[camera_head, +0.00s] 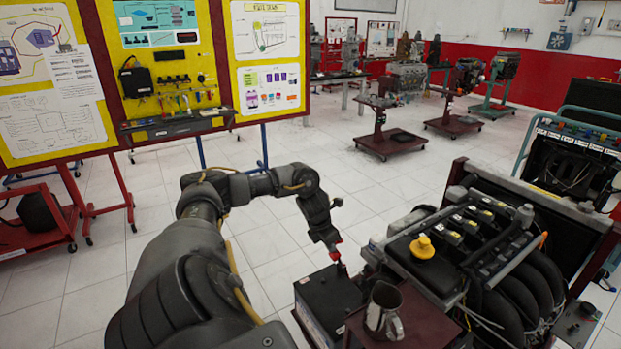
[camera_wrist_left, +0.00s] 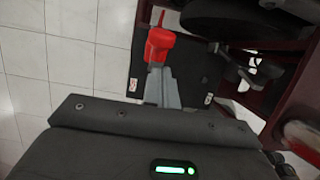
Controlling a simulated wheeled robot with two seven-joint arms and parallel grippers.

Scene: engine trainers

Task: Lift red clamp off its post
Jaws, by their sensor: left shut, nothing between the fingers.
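In the left wrist view the red clamp (camera_wrist_left: 159,42) lies straight ahead of my left gripper (camera_wrist_left: 160,72). The grey fingers are shut together and their tips overlap the clamp's lower edge in the picture; I cannot tell whether they touch it. In the head view my left gripper (camera_head: 333,240) points down at the clamp. The battery (camera_head: 330,300) is a black box. The post under the clamp is hidden. My right gripper is not in view.
A metal jug (camera_head: 384,310) stands on a dark red stand (camera_head: 425,318) right of the battery. The engine (camera_head: 470,245) with a yellow cap stands close behind on the right. Yellow display boards (camera_head: 165,60) are at the back left. White tiled floor is open left of the battery.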

